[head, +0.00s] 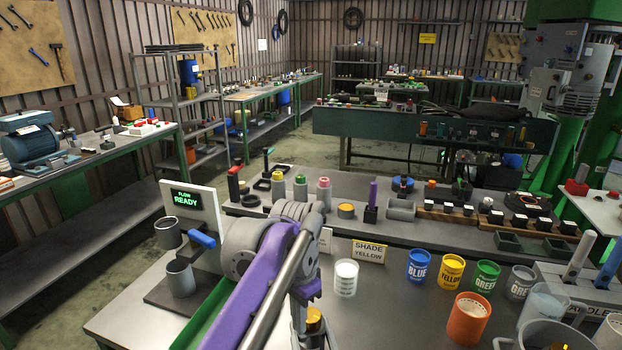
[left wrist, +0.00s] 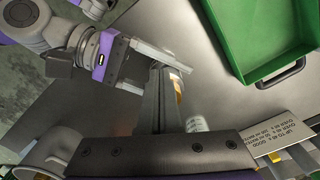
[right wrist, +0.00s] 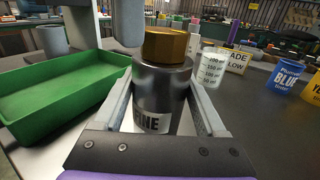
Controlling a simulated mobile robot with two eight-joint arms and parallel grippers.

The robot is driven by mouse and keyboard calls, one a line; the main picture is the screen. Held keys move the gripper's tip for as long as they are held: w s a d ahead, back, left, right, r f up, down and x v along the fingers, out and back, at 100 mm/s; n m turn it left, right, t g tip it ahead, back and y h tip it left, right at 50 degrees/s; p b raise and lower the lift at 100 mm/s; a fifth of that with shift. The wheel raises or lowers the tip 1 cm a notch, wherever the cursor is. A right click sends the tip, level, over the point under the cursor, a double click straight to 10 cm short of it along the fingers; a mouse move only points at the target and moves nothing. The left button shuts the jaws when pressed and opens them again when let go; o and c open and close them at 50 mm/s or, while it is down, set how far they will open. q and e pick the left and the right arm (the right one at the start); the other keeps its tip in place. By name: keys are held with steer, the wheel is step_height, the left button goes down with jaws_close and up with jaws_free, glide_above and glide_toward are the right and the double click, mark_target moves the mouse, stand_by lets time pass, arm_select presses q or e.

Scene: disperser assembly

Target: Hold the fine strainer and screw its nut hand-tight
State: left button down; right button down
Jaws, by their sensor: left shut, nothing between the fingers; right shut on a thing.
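The fine strainer (right wrist: 160,90) is a dark grey cylinder, upright in the right wrist view, with a partly covered label ending in "INE". Its brass hex nut (right wrist: 166,45) sits on top. My right gripper (right wrist: 165,105) is shut on the strainer's body, one finger on each side. My left gripper (left wrist: 160,75) is shut and empty, close beside the nut (left wrist: 179,86) in the left wrist view. I cannot tell whether they touch. In the head view my purple arm hides most of the strainer; a bit of the brass nut (head: 315,320) shows.
A green tray (right wrist: 50,100) lies left of the strainer. A clear measuring cup (right wrist: 213,68) and the "SHADE YELLOW" sign (head: 369,251) stand beyond it. Blue (head: 419,268), yellow (head: 451,272) and green (head: 486,277) tins and an orange cup (head: 467,320) stand to the right.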

arm_select(q)
steer(key=shift+w+d, duration=0.25)
steer(key=shift+w, duration=0.05)
stand_by(0.6)
steer(key=shift+w+a, duration=0.3)
steer(key=shift+w, duration=0.15)
stand_by(0.6)
steer(key=shift+s+a, duration=0.1)
step_height(320, 180, up, 6)
steer(key=shift+s+a, duration=0.25)
stand_by(0.4)
